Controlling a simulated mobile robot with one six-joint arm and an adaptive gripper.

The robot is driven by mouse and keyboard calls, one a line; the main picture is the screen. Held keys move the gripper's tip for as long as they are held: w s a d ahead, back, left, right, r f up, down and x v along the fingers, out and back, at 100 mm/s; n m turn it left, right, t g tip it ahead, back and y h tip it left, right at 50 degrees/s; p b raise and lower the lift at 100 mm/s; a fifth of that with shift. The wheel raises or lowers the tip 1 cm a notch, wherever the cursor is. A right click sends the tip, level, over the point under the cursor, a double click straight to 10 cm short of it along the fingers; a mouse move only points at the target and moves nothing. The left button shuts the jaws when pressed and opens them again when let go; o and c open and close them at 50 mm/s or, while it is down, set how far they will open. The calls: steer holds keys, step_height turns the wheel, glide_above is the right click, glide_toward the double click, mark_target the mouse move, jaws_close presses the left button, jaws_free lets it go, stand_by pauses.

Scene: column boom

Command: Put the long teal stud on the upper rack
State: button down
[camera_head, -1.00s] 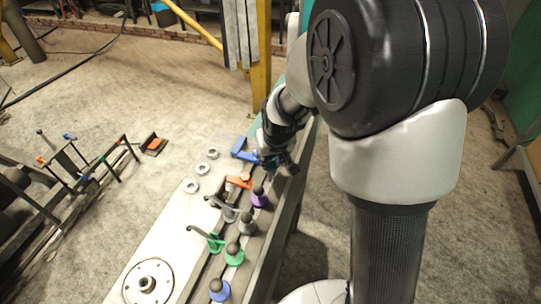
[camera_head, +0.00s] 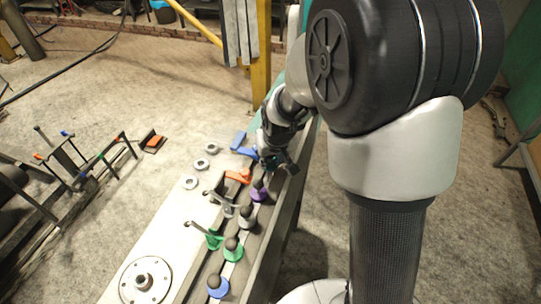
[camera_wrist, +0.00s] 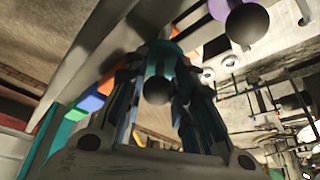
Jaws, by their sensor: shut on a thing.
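The teal stud (camera_wrist: 163,62) shows in the wrist view between my gripper's fingers, with a dark round knob (camera_wrist: 157,91) at its near end. My gripper (camera_wrist: 158,85) is shut on it. In the head view my gripper (camera_head: 273,160) is at the far end of the stud row, low over the bench; only a little teal shows there. Its full length is hidden, and I cannot tell whether it is clear of the bench. A dark rack-like frame (camera_head: 77,160) with coloured tips stands at the left; I cannot tell whether it is the upper rack.
Purple (camera_head: 258,190), grey (camera_head: 246,222), green (camera_head: 233,252) and blue (camera_head: 217,287) studs line the bench (camera_head: 166,222). Blue (camera_head: 243,144) and orange (camera_head: 238,175) clamps are close to my gripper. A yellow post (camera_head: 260,85) stands behind. Floor between bench and frame is mostly clear.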

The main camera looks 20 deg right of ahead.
mark_target(270, 164)
steer(key=shift+f+b, duration=1.4)
steer(key=shift+f, duration=0.3)
steer(key=c, duration=1.6)
jaws_free()
steer(key=shift+r, duration=0.1)
steer(key=shift+r, duration=0.1)
steer(key=shift+r+p, duration=2.65)
steer(key=shift+r, duration=1)
steer(key=shift+o, duration=0.6)
steer(key=o, duration=0.4)
